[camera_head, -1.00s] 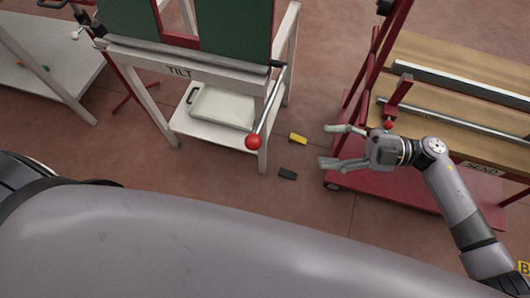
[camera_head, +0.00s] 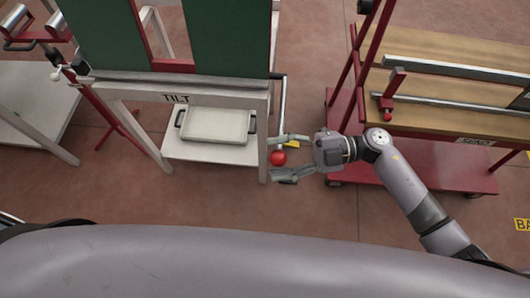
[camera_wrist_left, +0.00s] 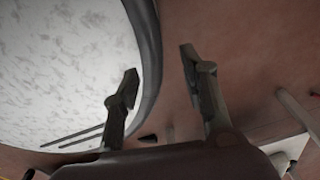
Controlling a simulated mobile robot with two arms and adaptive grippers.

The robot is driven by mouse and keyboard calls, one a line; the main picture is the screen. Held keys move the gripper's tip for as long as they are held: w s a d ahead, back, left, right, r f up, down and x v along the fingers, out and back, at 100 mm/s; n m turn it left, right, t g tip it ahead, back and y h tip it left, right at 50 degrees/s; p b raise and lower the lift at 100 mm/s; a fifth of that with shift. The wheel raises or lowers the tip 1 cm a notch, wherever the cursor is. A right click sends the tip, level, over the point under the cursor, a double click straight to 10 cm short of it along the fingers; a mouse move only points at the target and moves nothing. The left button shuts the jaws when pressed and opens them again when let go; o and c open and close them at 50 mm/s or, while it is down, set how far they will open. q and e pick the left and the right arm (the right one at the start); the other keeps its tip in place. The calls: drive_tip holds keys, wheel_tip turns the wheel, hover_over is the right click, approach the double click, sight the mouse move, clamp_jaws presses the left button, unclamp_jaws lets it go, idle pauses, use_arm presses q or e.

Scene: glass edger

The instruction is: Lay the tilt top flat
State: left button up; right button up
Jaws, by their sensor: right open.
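The tilt table carries the label TILT on its white front rail (camera_head: 205,100). Its green tilt top (camera_head: 232,40) rises steeply behind that rail. A metal lever with a red ball knob (camera_head: 278,158) hangs down at the table's right front corner. My right gripper (camera_head: 284,157) is open, coming in from the right, with its fingers above and below the knob in the head view. Whether the fingers touch the knob I cannot tell. My left gripper (camera_wrist_left: 156,75) shows only in the left wrist view. Its fingers are apart with nothing between them.
A white tray (camera_head: 215,125) lies on the table's lower shelf. A red cart with a wooden top (camera_head: 455,60) stands at the right, near my right arm. A pale round surface (camera_wrist_left: 65,70) fills the left of the left wrist view. Floor is clear in front.

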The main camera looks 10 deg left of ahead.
drive_tip(key=shift+s+a, duration=0.1)
drive_tip(key=shift+a, duration=0.15)
drive_tip(key=shift+r, duration=0.1)
clamp_jaws()
idle(0.6)
